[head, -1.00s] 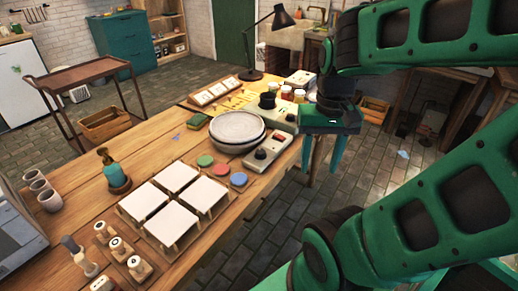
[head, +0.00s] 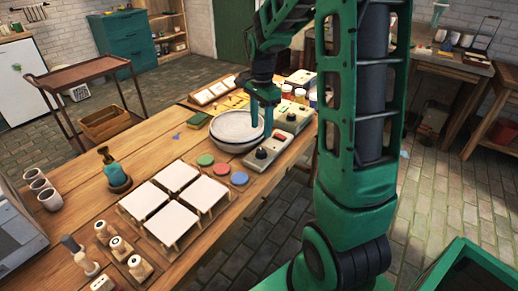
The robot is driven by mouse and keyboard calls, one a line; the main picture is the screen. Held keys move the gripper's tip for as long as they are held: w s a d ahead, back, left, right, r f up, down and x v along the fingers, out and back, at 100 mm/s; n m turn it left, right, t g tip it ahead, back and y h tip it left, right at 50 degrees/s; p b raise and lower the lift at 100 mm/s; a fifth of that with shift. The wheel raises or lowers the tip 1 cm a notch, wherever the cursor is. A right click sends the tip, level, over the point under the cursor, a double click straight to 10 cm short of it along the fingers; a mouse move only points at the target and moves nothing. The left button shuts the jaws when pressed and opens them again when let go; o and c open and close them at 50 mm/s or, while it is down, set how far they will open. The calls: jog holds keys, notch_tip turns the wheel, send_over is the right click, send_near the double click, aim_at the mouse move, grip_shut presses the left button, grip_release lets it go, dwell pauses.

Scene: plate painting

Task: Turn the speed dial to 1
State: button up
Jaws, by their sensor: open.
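A pale control box (head: 268,152) with a dark round dial (head: 261,153) sits at the table's right edge, beside the grey round plate or bowl (head: 228,133). I cannot read any marks around the dial. My gripper (head: 262,122) points down with its teal fingers apart and empty. In the picture its fingertips overlap the right part of the round plate, above and behind the dial, and appear apart from the dial. A second pale box (head: 296,112) with a dark round part stands farther back; the gripper hides some of the space beside it.
Red, green and blue discs (head: 221,168) lie left of the control box. White tiles on stands (head: 202,195) fill the near middle. A teal bottle (head: 115,170) and stamps (head: 120,248) stand left. Jars (head: 300,95) are at the back right.

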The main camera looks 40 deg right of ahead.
aim_at(261, 151)
notch_tip(261, 151, down, 10)
jog(key=shift+s, duration=0.1)
dwell(0.4)
jog(key=c, duration=1.1)
